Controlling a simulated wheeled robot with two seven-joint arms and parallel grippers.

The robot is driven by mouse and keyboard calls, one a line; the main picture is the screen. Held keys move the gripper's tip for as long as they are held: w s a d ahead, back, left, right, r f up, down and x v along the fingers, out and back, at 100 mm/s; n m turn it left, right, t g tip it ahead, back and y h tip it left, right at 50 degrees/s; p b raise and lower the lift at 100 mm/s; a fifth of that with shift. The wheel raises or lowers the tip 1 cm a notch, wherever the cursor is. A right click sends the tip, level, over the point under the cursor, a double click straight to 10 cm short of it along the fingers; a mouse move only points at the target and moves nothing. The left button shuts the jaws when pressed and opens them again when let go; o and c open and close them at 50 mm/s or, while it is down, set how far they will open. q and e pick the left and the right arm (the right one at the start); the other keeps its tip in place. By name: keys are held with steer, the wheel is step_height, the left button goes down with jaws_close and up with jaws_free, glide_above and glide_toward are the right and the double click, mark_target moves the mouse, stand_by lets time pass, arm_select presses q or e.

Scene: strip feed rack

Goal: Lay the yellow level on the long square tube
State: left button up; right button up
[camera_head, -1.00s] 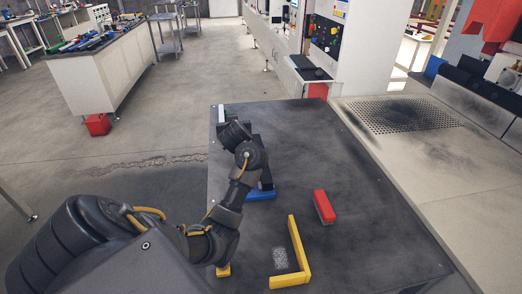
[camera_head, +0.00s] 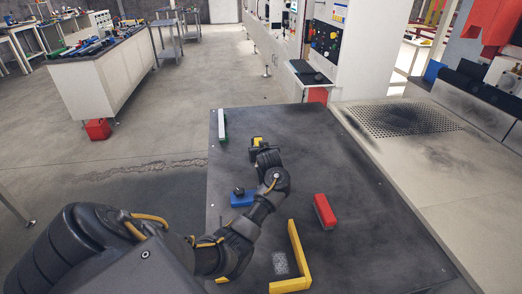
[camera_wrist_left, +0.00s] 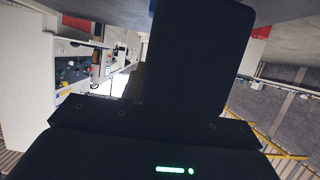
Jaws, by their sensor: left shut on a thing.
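My left gripper (camera_head: 259,148) is over the far part of the dark table, pointing away from me. A small yellow piece (camera_head: 257,140) shows at its fingertips; it appears to be an end of the yellow level, shut in the jaws. Most of it is hidden by the gripper, and I cannot tell its height above the table. In the left wrist view a large dark shape blocks the middle, and the held thing cannot be made out. A narrow white and green bar (camera_head: 222,126) lies at the far left edge; I cannot tell whether it is the long square tube.
A blue block (camera_head: 242,198) with a dark knob is left of my forearm. A red block (camera_head: 324,211) lies to the right. The dark table (camera_head: 365,190) is clear at right.

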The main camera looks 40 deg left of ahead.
arm_select(q)
steer(key=shift+f, duration=0.25)
steer(key=shift+f, duration=0.1)
steer(key=o, duration=1.1)
steer(key=p+v, duration=0.2)
steer(key=v, duration=1)
steer(key=shift+s, duration=0.1)
